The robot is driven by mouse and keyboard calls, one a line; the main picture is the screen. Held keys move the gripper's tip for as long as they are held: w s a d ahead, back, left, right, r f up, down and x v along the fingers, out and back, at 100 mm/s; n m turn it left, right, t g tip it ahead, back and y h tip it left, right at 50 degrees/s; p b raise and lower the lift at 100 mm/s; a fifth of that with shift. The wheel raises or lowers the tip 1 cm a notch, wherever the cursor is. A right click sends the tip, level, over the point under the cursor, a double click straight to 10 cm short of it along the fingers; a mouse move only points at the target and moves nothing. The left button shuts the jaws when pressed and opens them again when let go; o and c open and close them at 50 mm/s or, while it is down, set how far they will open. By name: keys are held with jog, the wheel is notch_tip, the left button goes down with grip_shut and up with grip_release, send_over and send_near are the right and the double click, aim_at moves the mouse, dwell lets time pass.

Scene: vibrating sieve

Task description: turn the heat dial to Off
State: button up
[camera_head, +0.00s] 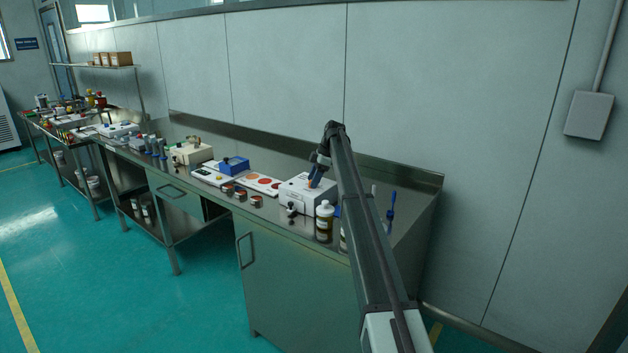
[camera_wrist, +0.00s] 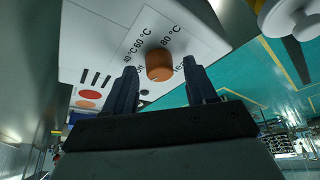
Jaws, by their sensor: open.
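The heat dial (camera_wrist: 159,65) is an orange-brown round knob on the white face of a box-shaped device (camera_head: 300,198). In the wrist view, printed 40, 60 and 80 °C marks sit around the dial; smaller lettering beside it is partly covered by my fingers. I cannot make out a pointer, so its setting is unclear. My gripper (camera_wrist: 160,72) is open, with one dark finger on each side of the dial. Gaps show between the fingers and the dial in the picture; contact cannot be told. In the head view, my gripper (camera_head: 316,176) is over the device's top.
A brown bottle with a white cap (camera_head: 324,222) stands in front of the device. A white plate with red discs (camera_head: 262,184), small copper-coloured cups (camera_head: 241,195) and a blue-topped scale (camera_head: 219,174) lie left. A blue tool (camera_head: 390,207) stands right. The wall is behind the bench.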

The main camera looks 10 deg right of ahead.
jog(key=v, duration=1.3)
jog(key=shift+d+r, duration=0.15)
jog(key=shift+r, duration=0.1)
